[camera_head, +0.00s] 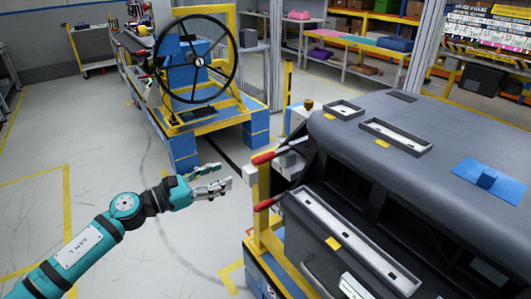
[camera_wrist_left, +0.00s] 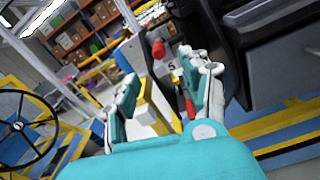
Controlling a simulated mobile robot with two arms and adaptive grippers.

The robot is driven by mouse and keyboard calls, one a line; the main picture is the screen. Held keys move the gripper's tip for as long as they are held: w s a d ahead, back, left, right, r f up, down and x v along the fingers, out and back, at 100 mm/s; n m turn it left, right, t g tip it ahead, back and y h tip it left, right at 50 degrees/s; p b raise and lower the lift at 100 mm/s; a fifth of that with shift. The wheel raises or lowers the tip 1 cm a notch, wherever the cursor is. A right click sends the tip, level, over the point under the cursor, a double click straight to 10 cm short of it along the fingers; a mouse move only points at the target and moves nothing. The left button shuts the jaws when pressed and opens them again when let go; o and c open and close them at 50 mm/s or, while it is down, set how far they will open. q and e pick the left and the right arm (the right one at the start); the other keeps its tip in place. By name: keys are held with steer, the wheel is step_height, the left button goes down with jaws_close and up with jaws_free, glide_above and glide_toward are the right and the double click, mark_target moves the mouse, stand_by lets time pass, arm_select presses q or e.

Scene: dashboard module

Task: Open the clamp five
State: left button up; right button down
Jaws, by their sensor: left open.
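The clamp that seems to be clamp five has a red handle (camera_head: 263,158) on a yellow post at the dashboard module's left end. In the left wrist view its red handle (camera_wrist_left: 157,48) stands beside a white block (camera_wrist_left: 171,67) with a dark mark that looks like a 5. A second red handle (camera_head: 264,204) is lower on the same side, also in the wrist view (camera_wrist_left: 190,108). My left gripper (camera_head: 225,176) is open and empty, left of both handles and apart from them. My right gripper is not in view.
The grey dashboard module (camera_head: 350,145) fills the right side on its frame with a yellow post (camera_head: 263,185). A steering wheel (camera_head: 197,60) on a blue and yellow stand is behind. Shelves line the back. Grey floor (camera_head: 100,160) is free on the left.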

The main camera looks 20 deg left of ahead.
mark_target(264, 158)
arm_select(q)
steer(key=p+x, duration=0.3)
steer(key=x, duration=1)
steer(key=shift+w+p, duration=0.25)
steer(key=shift+p, duration=0.15)
steer(key=shift+w+d, duration=0.15)
steer(key=shift+w, duration=0.1)
steer(key=shift+w+d, duration=0.1)
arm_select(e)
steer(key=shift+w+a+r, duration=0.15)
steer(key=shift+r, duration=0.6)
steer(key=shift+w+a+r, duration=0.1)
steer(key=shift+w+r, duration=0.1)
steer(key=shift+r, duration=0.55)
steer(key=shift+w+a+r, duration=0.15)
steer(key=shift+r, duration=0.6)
arm_select(q)
steer(key=shift+f, duration=0.1)
jaws_close()
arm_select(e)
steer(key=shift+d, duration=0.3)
